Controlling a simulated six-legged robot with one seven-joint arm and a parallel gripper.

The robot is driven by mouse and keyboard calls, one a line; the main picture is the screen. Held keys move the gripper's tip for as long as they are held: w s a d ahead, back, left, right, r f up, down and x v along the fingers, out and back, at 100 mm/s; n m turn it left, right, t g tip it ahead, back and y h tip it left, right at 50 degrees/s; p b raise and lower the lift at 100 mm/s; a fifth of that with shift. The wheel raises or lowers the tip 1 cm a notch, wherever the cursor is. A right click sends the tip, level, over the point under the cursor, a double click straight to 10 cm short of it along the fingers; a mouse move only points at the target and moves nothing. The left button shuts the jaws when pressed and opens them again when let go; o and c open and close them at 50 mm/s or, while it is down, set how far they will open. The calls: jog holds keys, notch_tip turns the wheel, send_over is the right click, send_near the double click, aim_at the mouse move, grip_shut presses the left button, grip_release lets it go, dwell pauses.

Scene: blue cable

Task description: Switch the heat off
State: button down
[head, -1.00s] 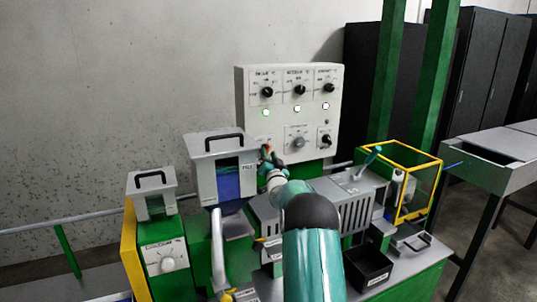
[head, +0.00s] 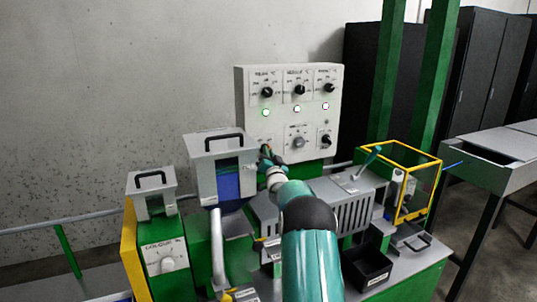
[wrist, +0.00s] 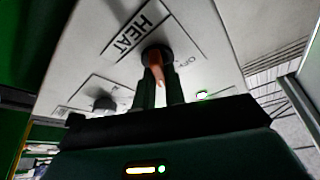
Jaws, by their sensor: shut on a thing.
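The white control panel (head: 310,145) stands upright against the wall. Its HEAT knob (wrist: 155,58) has a dark round base and an orange grip, below the HEAT label (wrist: 133,35) in the wrist view. My gripper (wrist: 160,92) is shut on the orange grip, one finger on each side. In the head view my gripper (head: 266,157) reaches the panel's lower left corner, and my arm and gripper hide most of that knob. An OFF-like marking (wrist: 184,61) is beside the knob, partly unreadable.
Three upper knobs and three small lamps (head: 297,109) are above. A grey hopper box (head: 215,145) stands close left of my gripper. A yellow-framed case (head: 420,185) and black bin (head: 367,268) are at right.

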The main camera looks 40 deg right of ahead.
jog(key=n+t+y, duration=0.1)
jog(key=n+y, duration=0.1)
jog(key=n, duration=0.3)
jog(key=n+y, duration=0.3)
jog(key=n, duration=0.3)
jog(key=n+t+y, duration=0.1)
jog(key=n+y, duration=0.2)
jog(key=n, duration=0.2)
jog(key=shift+n+t, duration=0.3)
jog(key=shift+n, duration=0.1)
jog(key=shift+n+y, duration=0.3)
jog(key=shift+y, duration=0.1)
jog(key=c, duration=1.5)
grip_release()
jog(key=shift+o, duration=0.2)
jog(key=shift+d, duration=0.1)
jog(key=v, duration=0.7)
jog(key=shift+s, duration=0.3)
